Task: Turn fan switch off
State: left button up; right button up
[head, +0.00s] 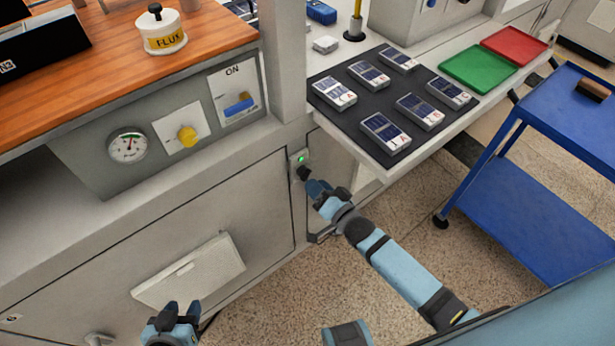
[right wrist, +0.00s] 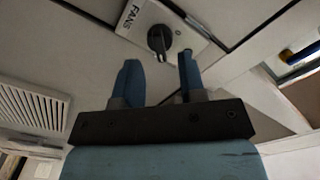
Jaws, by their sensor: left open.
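The fan switch is a black rotary knob (right wrist: 159,40) on a pale plate marked FANS (right wrist: 136,17). In the head view the knob (head: 304,173) sits on the cabinet's corner post below a lit green lamp (head: 301,158). My right gripper (head: 317,187) is just in front of the knob in the head view. In the right wrist view its two blue fingers (right wrist: 157,63) are apart, with the knob just beyond the gap between their tips and nothing held. My left gripper (head: 173,312) is open and empty at the bottom left, low before the cabinet.
A gauge (head: 128,146), a yellow knob (head: 186,136) and a blue ON switch (head: 239,104) are on the panel to the left. A black mat (head: 385,83) with several labelled cells lies above right. A blue cart (head: 565,120) stands at right. Speckled floor is open between.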

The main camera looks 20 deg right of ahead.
aim_at(307, 177)
jog(key=x, duration=0.3)
jog(key=shift+w+a, duration=0.15)
jog(key=shift+w, duration=0.15)
jog(key=shift+w+a, duration=0.1)
jog(key=shift+w, duration=0.2)
pick_arm(q)
jog(key=shift+w+d+r, duration=0.1)
jog(key=shift+w+d, duration=0.05)
jog(key=shift+d, duration=0.05)
jog(key=shift+d, duration=0.15)
pick_arm(e)
jog(key=shift+c, duration=0.4)
jog(key=c, duration=0.5)
jog(key=shift+o, duration=0.2)
